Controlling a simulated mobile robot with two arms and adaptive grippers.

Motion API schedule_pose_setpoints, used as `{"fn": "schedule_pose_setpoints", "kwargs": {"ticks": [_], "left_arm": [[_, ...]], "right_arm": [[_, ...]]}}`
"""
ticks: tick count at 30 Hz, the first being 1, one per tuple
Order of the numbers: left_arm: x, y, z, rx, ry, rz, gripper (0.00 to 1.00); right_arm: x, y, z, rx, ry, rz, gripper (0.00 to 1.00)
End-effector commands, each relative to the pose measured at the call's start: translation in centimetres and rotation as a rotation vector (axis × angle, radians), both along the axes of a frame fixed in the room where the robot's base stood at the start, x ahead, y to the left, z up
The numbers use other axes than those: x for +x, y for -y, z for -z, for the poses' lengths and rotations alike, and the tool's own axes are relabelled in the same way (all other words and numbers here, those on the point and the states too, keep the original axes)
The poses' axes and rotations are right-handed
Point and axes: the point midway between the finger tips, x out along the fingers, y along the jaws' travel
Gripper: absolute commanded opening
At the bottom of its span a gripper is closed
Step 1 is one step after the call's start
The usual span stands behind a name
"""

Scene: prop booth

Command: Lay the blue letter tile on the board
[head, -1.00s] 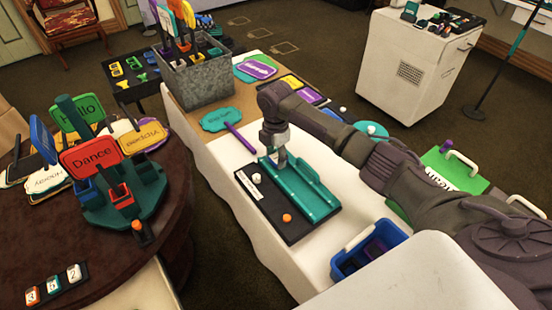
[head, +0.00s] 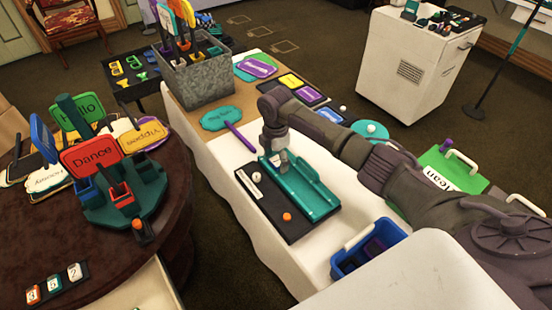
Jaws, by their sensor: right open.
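A black board (head: 262,201) lies on the white-covered table, with a teal trough-like tray (head: 318,208) along its right side. My right gripper (head: 283,170) points down at the far end of the teal tray. It is open, and I see nothing held in it; its fingertips are small and partly hidden by the wrist. I cannot make out a blue letter tile. A small white piece (head: 257,177) and an orange piece (head: 287,216) are on the black board. My left gripper is out of view.
A blue bin (head: 341,271) with dark purple items stands near the tray's close end. A metal bin (head: 195,82) of signs stands behind, near a teal paddle sign (head: 221,118). A round table (head: 110,262) with a sign stand is at left.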

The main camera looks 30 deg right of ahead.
Motion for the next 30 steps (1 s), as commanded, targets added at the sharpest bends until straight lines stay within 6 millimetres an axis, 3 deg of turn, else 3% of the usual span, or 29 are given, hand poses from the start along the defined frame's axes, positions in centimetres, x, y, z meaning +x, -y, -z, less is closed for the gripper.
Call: {"fn": "schedule_pose_setpoints", "kwargs": {"ticks": [5,18,24,30], "left_arm": [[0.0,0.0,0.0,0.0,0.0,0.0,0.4],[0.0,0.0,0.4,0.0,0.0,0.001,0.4],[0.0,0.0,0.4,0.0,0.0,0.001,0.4],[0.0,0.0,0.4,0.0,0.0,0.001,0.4]], "right_arm": [[0.1,0.0,-1.8,0.001,0.004,-0.001,0.74],[0.1,0.0,-10.5,0.002,0.004,0.001,0.74],[0.0,0.0,-12.1,0.0,0.001,0.0,0.74],[0.0,0.0,-12.3,0.0,0.0,0.0,0.74]]}}
